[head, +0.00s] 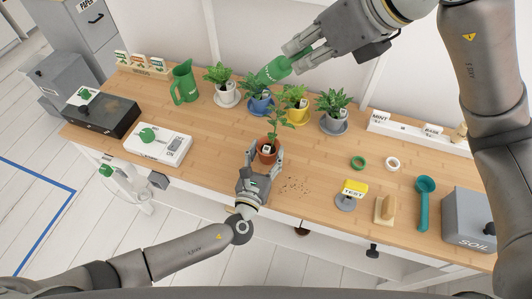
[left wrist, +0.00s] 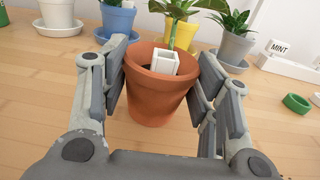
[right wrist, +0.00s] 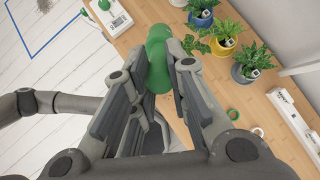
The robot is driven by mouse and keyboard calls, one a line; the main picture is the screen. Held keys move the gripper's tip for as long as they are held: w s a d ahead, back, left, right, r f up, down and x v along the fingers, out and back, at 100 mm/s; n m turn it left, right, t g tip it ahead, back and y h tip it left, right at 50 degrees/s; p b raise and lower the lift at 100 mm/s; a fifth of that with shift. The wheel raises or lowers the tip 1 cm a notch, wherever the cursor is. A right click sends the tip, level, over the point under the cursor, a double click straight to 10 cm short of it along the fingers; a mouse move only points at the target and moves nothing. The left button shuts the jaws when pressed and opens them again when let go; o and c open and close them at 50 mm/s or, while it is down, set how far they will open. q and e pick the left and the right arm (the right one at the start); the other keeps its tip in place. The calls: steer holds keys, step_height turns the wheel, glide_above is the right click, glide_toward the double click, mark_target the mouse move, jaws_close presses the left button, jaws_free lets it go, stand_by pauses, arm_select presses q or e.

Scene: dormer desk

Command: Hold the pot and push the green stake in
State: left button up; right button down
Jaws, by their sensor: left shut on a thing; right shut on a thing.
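A terracotta pot (head: 267,157) with a green plant (head: 277,123) stands upright near the desk's front edge. My left gripper (head: 265,150) is shut around the pot; the left wrist view shows its fingers on both sides of the pot (left wrist: 155,98). A white square piece (left wrist: 158,62) sits inside the rim. A green upright (left wrist: 172,36) rises behind it; I cannot tell whether it is stem or stake. My right gripper (head: 300,55) is shut on a green bottle-shaped thing (head: 273,70), held above the back row of plants; it also shows in the right wrist view (right wrist: 157,60).
Potted plants in white (head: 227,99), blue (head: 260,108), yellow (head: 295,117) and grey (head: 333,125) pots line the back. A green jug (head: 184,82) stands left.

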mark_target(264, 71)
arm_select(q)
steer(key=shift+c, duration=1.2)
arm_select(e)
steer(key=shift+a, duration=0.1)
steer(key=shift+w+a+f, duration=0.1)
steer(key=shift+a+f, duration=0.15)
steer(key=a+f+g, duration=0.1)
steer(key=w+a+f+g+h, duration=0.1)
steer(key=a+f, duration=0.1)
steer(key=a+f+n+h, duration=0.1)
steer(key=a, duration=0.1)
steer(key=shift+w+f+g, duration=0.25)
steer(key=shift+g, duration=0.15)
steer(key=w+f+g+h, duration=0.1)
steer(key=f, duration=0.1)
steer(key=w+a+f+g+h, duration=0.1)
steer(key=w+f+h, duration=0.1)
steer(key=shift+m, duration=0.4)
steer(key=shift+w+d+f+g+h, duration=0.3)
steer(key=shift+w+g, duration=0.1)
steer(key=shift+w, duration=0.2)
steer(key=shift+f, duration=0.1)
